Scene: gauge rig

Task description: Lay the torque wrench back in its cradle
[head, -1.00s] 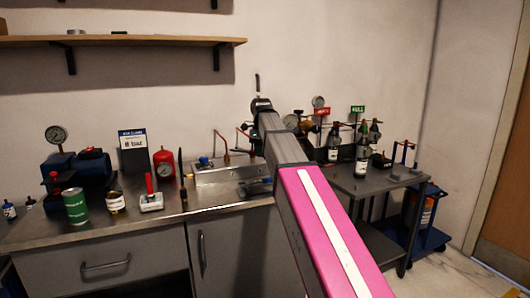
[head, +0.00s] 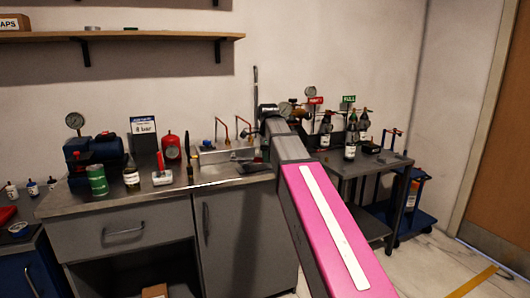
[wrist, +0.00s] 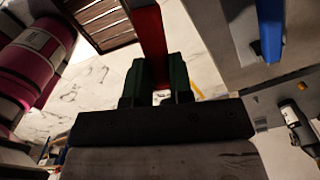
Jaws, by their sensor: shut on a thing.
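My gripper (wrist: 158,82) has green fingers and is shut on a red bar (wrist: 148,40), which I take to be the torque wrench's grip. In the head view my gripper (head: 268,110) is at the far end of my arm, over the right end of the bench. A thin dark rod (head: 255,88), likely the wrench's shaft, stands nearly upright above it. The fingertips are hidden there. Blue posts (head: 393,138) stand on the grey side table to the right; I cannot tell if they are the cradle.
The metal bench (head: 215,182) holds a green can (head: 97,180), a red gauge cylinder (head: 171,147) and a sign (head: 143,130). Dark bottles (head: 350,140) stand on the side table (head: 372,172). A blue cart (head: 412,222) is beside it. Floor is clear at right.

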